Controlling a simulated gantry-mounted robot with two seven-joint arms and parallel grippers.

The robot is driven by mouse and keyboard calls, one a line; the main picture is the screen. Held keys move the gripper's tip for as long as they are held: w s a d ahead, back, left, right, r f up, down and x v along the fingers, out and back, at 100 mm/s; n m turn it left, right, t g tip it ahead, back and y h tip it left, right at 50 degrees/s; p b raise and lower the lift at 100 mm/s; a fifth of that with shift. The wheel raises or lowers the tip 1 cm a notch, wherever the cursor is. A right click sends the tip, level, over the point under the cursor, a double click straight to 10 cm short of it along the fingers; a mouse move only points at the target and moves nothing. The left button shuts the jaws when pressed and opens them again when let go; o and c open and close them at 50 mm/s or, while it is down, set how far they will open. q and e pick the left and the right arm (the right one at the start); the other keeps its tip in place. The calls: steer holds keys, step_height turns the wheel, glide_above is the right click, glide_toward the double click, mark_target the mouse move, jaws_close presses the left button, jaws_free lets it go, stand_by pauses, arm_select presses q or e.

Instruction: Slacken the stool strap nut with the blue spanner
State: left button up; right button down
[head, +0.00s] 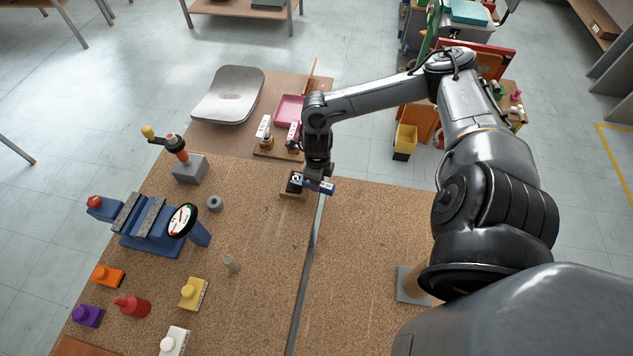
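The blue spanner (325,188) shows as a short blue bar with a pale patch, directly below my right gripper (318,174). A small wooden stand with a dark block (293,188) is beside its left end. My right gripper points down at the blue bar; its fingertips are too small and hidden to tell whether they are closed on it. I cannot pick out the strap nut for sure. A grey ring (215,203) lies on the left part of the board. My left gripper is not in view.
A blue vise (150,225) and dial gauge (182,221) stand at left, with a crank tool (180,152) behind. Coloured knobbed blocks (193,293) are at front left. A grey seat (228,95) and pink tray (289,109) lie at the back. The central board is mostly clear.

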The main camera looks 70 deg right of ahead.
stand_by(0.3)
steer(key=shift+d+f+n+b, duration=0.1)
steer(key=shift+d+n+b, duration=0.1)
steer(key=shift+n+b, duration=0.15)
steer(key=shift+d+n+b, duration=0.4)
steer(key=shift+n+b, duration=0.15)
steer(key=shift+b, duration=0.1)
steer(key=shift+a+p, duration=0.2)
steer(key=shift+p, duration=0.25)
steer(key=shift+s+m, duration=0.1)
steer(key=shift+m, duration=0.2)
steer(key=shift+s+d+p, duration=0.15)
steer(key=shift+s+p, duration=0.25)
steer(key=shift+s, duration=0.55)
steer(key=shift+s+p, duration=0.6)
steer(key=shift+s, duration=0.8)
